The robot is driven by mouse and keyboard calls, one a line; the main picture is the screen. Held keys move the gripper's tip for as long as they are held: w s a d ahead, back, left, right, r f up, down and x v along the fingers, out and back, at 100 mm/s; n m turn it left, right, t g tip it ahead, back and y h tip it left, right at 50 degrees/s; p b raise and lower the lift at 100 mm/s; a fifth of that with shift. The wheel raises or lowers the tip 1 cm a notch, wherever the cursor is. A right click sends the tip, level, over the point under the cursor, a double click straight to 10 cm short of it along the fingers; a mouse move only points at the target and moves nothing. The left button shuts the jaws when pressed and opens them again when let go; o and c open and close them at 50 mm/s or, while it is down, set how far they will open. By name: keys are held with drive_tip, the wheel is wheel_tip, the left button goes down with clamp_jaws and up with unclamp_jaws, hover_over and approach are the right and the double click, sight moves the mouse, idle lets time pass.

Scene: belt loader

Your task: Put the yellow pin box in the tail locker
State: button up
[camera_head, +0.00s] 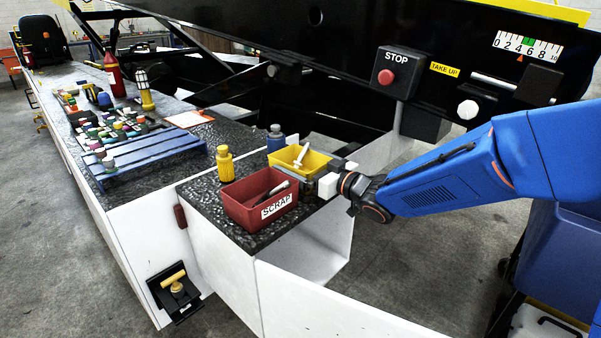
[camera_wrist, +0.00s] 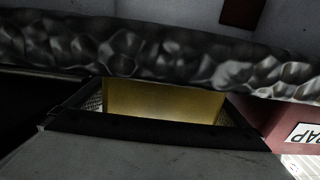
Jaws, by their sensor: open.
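The yellow pin box (camera_head: 313,163) stands on the dark speckled counter, with a white-handled pin lying in it. My gripper (camera_head: 318,174) is open at the box's near right side, close to its wall. In the wrist view, a yellow wall of the box (camera_wrist: 165,100) shows between my two fingers; I cannot tell whether they touch it. The tail locker appears to be the white open-fronted compartment (camera_head: 305,250) under the counter end; its inside looks empty where visible.
A red SCRAP bin (camera_head: 243,210) stands close beside the yellow box on the left. A yellow bottle (camera_head: 225,164) and a blue bottle (camera_head: 276,139) stand behind. The dark belt-loader frame with a STOP button (camera_head: 386,77) hangs above. A white panel (camera_head: 335,310) runs along the front.

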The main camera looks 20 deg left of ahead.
drive_tip(key=c, duration=1.1)
drive_tip(key=shift+r, duration=0.1)
